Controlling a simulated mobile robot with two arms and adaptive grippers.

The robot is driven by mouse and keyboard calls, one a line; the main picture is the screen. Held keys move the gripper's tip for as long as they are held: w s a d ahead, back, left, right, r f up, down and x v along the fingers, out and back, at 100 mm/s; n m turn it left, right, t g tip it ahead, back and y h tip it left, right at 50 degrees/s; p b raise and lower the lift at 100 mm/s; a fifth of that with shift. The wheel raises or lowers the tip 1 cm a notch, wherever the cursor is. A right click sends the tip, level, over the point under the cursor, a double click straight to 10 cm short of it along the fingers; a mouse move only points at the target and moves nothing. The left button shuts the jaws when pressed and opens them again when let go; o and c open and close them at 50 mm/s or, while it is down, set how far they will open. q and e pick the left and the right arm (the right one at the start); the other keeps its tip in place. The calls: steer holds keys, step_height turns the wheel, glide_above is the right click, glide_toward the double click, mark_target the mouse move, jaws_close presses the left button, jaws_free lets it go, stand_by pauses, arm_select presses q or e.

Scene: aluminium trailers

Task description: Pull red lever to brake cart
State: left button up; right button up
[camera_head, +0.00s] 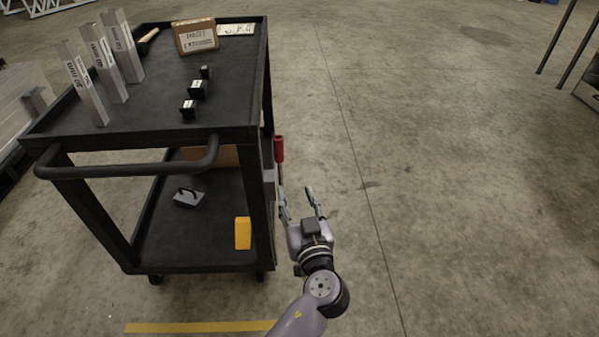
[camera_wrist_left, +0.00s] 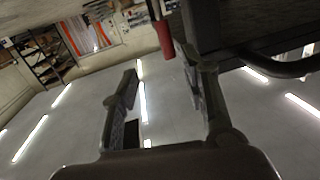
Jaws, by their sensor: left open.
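The black two-shelf cart (camera_head: 110,133) stands at the left of the head view. The red lever (camera_head: 279,149) stands upright on a thin rod beside the cart's right front post. My left gripper (camera_head: 297,192) is open and empty, low over the floor on the cart's right side. Its fingers point toward the lever, with the red grip just beyond the left finger. In the left wrist view the red lever (camera_wrist_left: 163,38) hangs near the tips of the open fingers, closer to the right finger. It is not between the finger pads. My right gripper is not in view.
The cart's handle bar (camera_head: 130,170) juts out at its front. Its top holds metal bars (camera_head: 84,85), a cardboard box (camera_head: 195,36) and small black blocks (camera_head: 197,90). A yellow block (camera_head: 243,233) sits on the lower shelf. The floor to the right is clear.

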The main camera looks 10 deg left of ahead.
mark_target(280, 149)
arm_select(q)
steer(key=shift+n, duration=0.4)
steer(key=x, duration=0.5)
steer(key=r+p+x, duration=0.1)
steer(key=x, duration=0.5)
steer(key=r+x, duration=0.1)
steer(key=x, duration=0.5)
steer(key=shift+a+r, duration=0.1)
steer(key=shift+a, duration=0.3)
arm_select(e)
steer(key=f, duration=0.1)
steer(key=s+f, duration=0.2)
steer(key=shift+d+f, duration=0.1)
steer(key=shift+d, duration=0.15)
arm_select(q)
steer(key=shift+c, duration=0.5)
jaws_close()
